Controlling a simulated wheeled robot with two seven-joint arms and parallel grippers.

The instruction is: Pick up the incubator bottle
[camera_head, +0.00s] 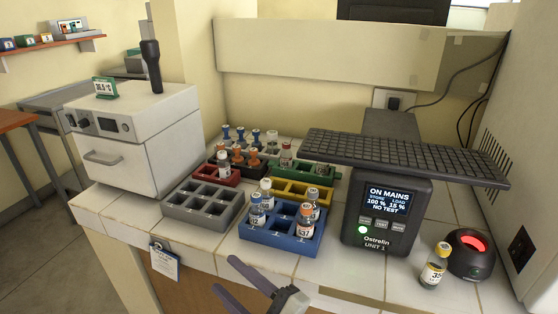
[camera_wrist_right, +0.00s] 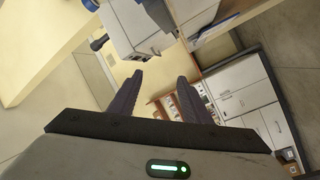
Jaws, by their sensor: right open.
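The white incubator (camera_head: 146,139) stands at the left of the counter with its front door shut; its inside is hidden. A bottle labelled 35 with a yellow cap (camera_head: 434,265) stands alone on the counter at the right. Several capped bottles stand in the blue rack (camera_head: 262,240), including an orange-capped one labelled 37 (camera_head: 304,222) and a blue-capped one (camera_head: 256,211). I cannot tell which one is the incubator bottle. My right gripper (camera_head: 224,274) is open and empty in front of the counter, below the blue rack. In the right wrist view its fingers (camera_wrist_right: 160,76) are apart. My left gripper is out of view.
A round black device with a red glow (camera_head: 471,254) sits beside the lone bottle.

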